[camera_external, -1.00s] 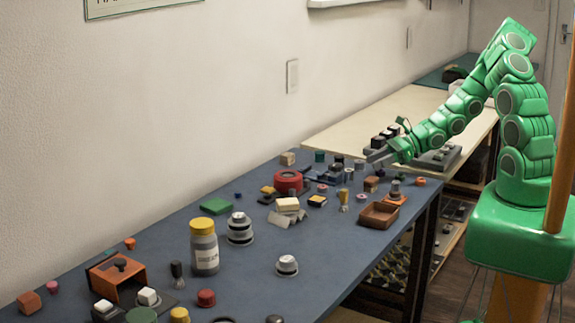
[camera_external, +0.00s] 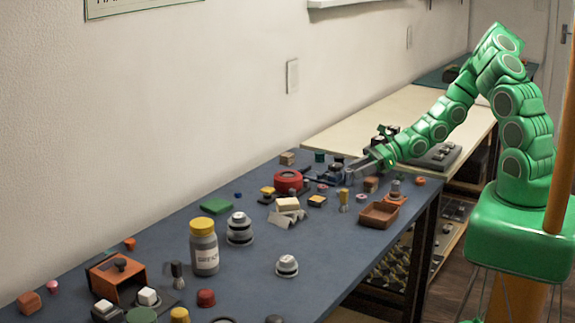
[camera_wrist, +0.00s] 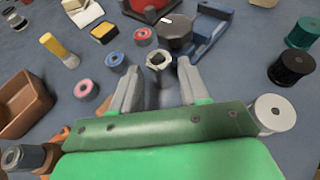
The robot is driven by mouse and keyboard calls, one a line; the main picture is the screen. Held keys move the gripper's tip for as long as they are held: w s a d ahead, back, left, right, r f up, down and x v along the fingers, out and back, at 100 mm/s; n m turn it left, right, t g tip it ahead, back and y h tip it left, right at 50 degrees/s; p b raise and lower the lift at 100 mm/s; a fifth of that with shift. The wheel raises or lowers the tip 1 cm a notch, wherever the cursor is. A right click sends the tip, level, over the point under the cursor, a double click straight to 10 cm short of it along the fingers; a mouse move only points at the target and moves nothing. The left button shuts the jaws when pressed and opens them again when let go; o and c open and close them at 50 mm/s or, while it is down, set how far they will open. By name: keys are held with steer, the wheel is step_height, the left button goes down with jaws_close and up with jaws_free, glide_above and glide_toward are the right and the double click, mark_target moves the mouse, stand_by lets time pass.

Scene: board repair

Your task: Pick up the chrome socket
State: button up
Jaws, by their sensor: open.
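The chrome socket is most likely the small silvery ring-like piece with a dark hole (camera_wrist: 158,60) in the wrist view. It stands on the blue bench mat (camera_wrist: 225,75), just beyond and between my fingertips. My gripper (camera_wrist: 160,76) is open and empty, with one grey finger on each side of the line to the socket. The lower part of the socket is partly hidden or blurred between the fingers. In the external view my gripper (camera_external: 352,168) is low over the far part of the blue bench; the socket cannot be made out there.
A brown tray (camera_wrist: 22,105) lies to the left. Bare mat shows to the right of the fingers.

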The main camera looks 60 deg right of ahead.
steer(key=shift+w+a+f, duration=0.25)
steer(key=shift+w+a, duration=0.1)
steer(key=shift+a, duration=0.1)
steer(key=shift+c, duration=0.3)
jaws_close()
steer(key=shift+r, duration=0.1)
step_height(320, 180, up, 10)
stand_by(0.6)
